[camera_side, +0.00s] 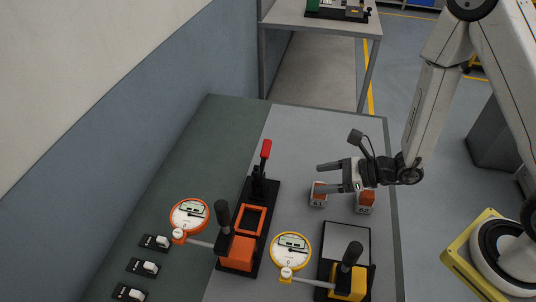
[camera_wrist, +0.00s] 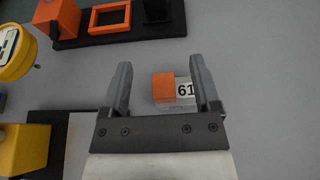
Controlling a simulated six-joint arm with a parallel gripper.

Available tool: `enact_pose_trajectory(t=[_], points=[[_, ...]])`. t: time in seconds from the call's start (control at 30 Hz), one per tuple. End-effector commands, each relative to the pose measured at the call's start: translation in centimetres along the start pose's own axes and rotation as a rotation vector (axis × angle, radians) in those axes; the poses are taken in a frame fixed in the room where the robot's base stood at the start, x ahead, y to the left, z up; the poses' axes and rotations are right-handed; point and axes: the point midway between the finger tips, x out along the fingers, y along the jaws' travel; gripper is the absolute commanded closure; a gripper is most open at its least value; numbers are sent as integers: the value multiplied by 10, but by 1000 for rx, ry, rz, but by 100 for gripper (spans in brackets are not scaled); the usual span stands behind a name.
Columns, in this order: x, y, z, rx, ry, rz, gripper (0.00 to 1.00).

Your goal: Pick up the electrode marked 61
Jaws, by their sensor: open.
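The electrode marked 61 (camera_wrist: 184,90) shows in the wrist view with an orange copper part on its left and a white label on its right. It appears between the two fingers of my gripper (camera_wrist: 160,63), close to the right one. In the side view my gripper (camera_side: 322,178) is open, its fingers pointing left. Two white electrodes with orange tops stand below it: a left one (camera_side: 318,195), partly covered by a finger, and a right one (camera_side: 365,203) under the gripper's body. Their labels are too small to read surely in the side view.
An orange fixture (camera_side: 239,250) with a lever and a red-handled clamp (camera_side: 265,150) stands left of my gripper. A yellow fixture (camera_side: 348,282) is in front. Two dial gauges, orange-rimmed (camera_side: 188,214) and yellow-rimmed (camera_side: 291,248), sit nearby.

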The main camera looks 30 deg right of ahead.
Motion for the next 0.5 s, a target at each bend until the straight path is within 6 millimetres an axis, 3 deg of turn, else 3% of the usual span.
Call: enact_pose_trajectory(t=[0.5], points=[[3, 0, -8, 0, 0, -1, 21]])
